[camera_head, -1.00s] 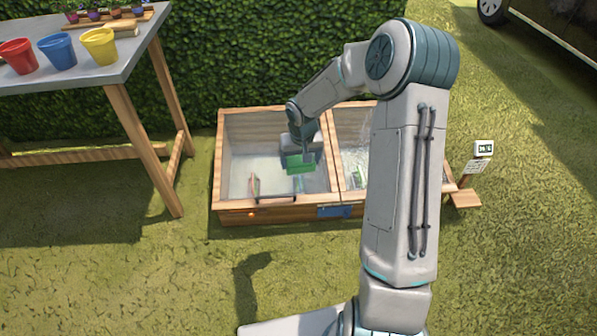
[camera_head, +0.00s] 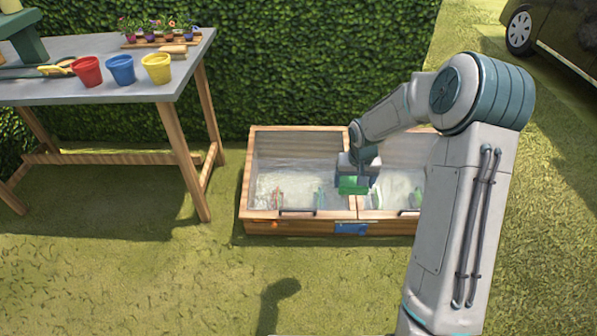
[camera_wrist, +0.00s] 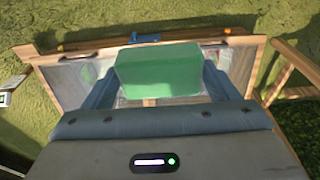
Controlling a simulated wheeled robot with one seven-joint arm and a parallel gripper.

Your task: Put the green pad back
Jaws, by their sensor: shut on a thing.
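The green pad (camera_head: 353,186) is held at the end of my arm, over the wooden cold frame (camera_head: 300,226) near its middle divider. In the wrist view the green pad (camera_wrist: 158,70) fills the space between the two blue-grey fingers. My gripper (camera_wrist: 160,85) is shut on it. In the head view my gripper (camera_head: 357,172) shows just above and behind the pad. The gap between the pad and the frame below is hard to judge.
A grey-topped table (camera_head: 120,85) stands at the left with a red pot (camera_head: 87,72), a blue pot (camera_head: 121,70) and a yellow pot (camera_head: 156,68). A hedge (camera_head: 320,70) rises behind the frame. Open grass (camera_head: 150,285) lies in front.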

